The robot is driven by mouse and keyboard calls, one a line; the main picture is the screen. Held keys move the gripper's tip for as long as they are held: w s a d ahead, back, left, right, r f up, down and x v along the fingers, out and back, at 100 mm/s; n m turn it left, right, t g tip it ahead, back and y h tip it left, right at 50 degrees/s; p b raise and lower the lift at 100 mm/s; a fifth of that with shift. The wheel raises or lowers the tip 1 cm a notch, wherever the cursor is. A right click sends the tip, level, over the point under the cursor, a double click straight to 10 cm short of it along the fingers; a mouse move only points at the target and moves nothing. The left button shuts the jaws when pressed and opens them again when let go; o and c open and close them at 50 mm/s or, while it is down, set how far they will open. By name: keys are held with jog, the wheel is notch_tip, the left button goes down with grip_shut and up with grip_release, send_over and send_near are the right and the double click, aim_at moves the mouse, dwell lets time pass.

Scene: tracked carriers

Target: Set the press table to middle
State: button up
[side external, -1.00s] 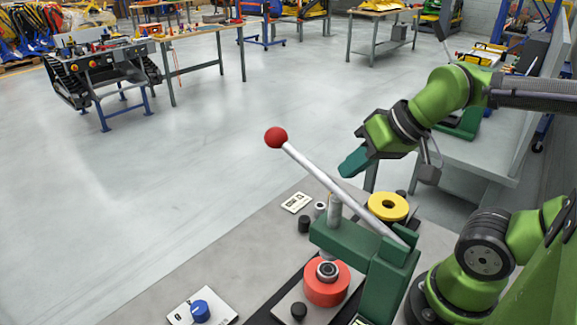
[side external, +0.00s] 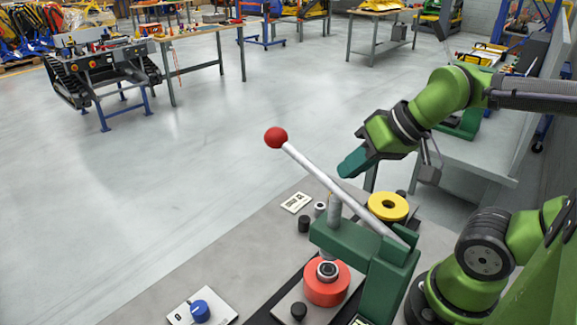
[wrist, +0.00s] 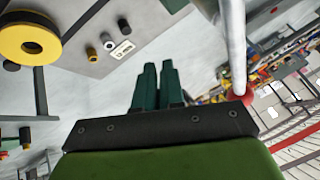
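The green press (side external: 385,275) stands on the grey bench top, with a long pale lever (side external: 335,190) ending in a red ball (side external: 276,137). Under its head, a red ring-shaped part (side external: 326,290) sits on a grey plate (side external: 290,312) over a dark strip; the plate is partly cut off by the picture edge. My gripper (side external: 353,163) is in the air behind the lever, apart from it. In the wrist view its two green fingers (wrist: 158,68) are together with nothing between them. The lever (wrist: 234,45) also shows there, right of the fingers.
A blue knob (side external: 200,311) sits on a white plate at the bench's front left. A yellow ring (side external: 388,207) lies behind the press. Small dark and metal cylinders (side external: 304,225) and a label card (side external: 296,202) are nearby. Open floor lies beyond the bench.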

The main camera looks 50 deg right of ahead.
jog(key=o, duration=0.8)
jog(key=w+d+m+g, duration=0.1)
jog(key=d, duration=0.3)
jog(key=d+f+m+h, duration=0.1)
jog(key=d, duration=0.3)
jog(key=w+d+f+m+g+h, duration=0.1)
jog(key=d+m, duration=0.1)
jog(key=d, duration=0.2)
jog(key=shift+w+d+f+g, duration=0.1)
jog(key=shift+w+f+g, duration=0.1)
jog(key=shift+w+g, duration=0.15)
jog(key=shift+o, duration=0.2)
jog(key=m+g, duration=0.1)
jog(key=g, duration=0.4)
send_over(401, 192)
jog(key=f, duration=0.2)
jog(key=shift+t, duration=0.25)
notch_tip(401, 192, down, 16)
jog(key=shift+r, duration=0.1)
grip_shut()
